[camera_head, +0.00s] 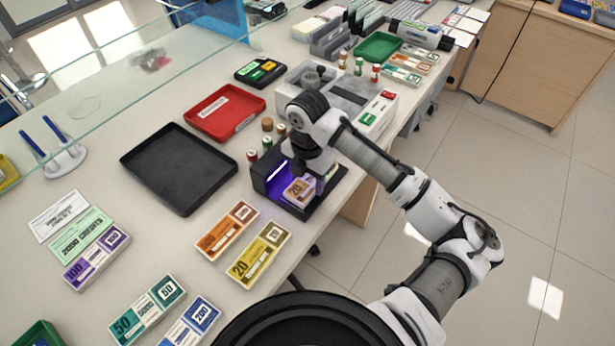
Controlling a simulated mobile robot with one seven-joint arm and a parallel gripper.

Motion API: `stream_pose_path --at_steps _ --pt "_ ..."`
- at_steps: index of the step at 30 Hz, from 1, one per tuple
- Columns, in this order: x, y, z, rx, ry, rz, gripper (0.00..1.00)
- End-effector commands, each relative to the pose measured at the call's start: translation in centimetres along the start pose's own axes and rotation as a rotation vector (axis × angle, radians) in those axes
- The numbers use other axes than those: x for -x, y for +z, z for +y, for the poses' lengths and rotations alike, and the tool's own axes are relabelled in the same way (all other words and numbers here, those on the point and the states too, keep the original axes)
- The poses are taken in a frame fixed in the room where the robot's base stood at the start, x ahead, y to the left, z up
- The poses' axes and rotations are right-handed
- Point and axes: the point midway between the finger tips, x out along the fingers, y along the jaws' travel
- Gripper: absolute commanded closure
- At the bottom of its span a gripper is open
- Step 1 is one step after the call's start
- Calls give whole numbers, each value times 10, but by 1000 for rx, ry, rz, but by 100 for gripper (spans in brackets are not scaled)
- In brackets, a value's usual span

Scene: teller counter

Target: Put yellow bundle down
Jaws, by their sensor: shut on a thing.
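My gripper (306,180) points down into a black checking device (328,186) with violet light. It is shut on a banknote bundle (298,192) that looks yellowish with a "20" on it, tinted by the light. The bundle is inside the device's open front; the arm hides part of it, and I cannot tell whether it touches the device floor. Another yellow bundle (258,254) marked 20 lies flat on the counter in front of the device. An orange bundle (227,230) lies beside it, to its left.
A black tray (178,208) lies empty left of the device, with a red tray (224,112) behind it. Small rolls (266,126) stand behind the device. Purple (96,256), green (148,310) and blue (190,322) bundles lie at the front left. A glass screen crosses the back.

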Motion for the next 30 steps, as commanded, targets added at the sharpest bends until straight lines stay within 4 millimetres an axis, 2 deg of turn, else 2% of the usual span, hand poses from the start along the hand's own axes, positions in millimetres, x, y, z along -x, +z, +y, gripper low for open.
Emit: stream_pose_path --at_steps 2,3,7,15,20,23,30 --pt "-4 0 0 0 0 0 70" --pt "-2 0 0 0 0 0 42" --pt "-2 0 0 0 0 0 25" --pt "-2 0 0 0 0 0 24" --pt "7 0 0 0 1 -1 24" --pt "24 0 1 1 1 -3 24" --pt "78 0 1 2 1 -3 24"
